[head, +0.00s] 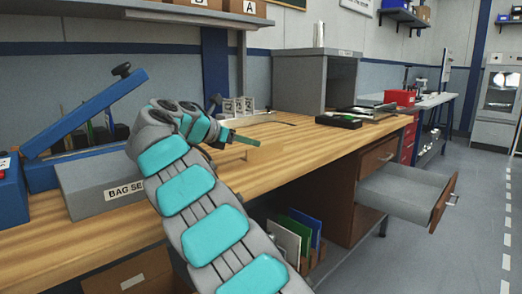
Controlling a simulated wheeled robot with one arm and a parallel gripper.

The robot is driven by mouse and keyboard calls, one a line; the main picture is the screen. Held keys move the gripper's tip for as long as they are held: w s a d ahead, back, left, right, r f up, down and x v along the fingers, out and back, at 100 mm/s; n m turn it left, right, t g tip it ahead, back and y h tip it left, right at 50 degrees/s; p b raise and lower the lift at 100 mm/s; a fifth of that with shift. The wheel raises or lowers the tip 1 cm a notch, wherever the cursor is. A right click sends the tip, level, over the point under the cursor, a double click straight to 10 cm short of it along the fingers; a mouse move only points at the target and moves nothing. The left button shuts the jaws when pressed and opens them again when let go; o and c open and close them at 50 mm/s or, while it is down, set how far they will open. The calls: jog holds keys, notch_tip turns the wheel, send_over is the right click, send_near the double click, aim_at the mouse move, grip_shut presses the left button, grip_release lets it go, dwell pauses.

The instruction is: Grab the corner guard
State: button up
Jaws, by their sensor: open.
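My gripper (243,138) is over the workbench (300,150), near its front edge, with the arm reaching up from the bottom of the head view. It is open, and I see nothing held in it. A thin tan piece (247,152) shows just below the fingers, close in colour to the bench top; it may be the corner guard, but I cannot tell. My wrist and hand hide part of the bench behind them.
A blue-armed bag sealer (95,187) stands at the left. Small clear frames (238,106) and a grey open-fronted box (300,83) stand at the back. A black tray (338,121) lies at the right. An open drawer (405,195) juts out below; the floor beyond is clear.

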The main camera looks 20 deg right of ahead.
aim_at(262, 149)
jog(key=x, duration=0.5)
jog(key=b+x, duration=0.1)
jog(key=x, duration=0.1)
jog(key=shift+s+d+f, duration=0.1)
jog(key=shift+s+d, duration=0.05)
jog(key=shift+d, duration=0.3)
grip_shut()
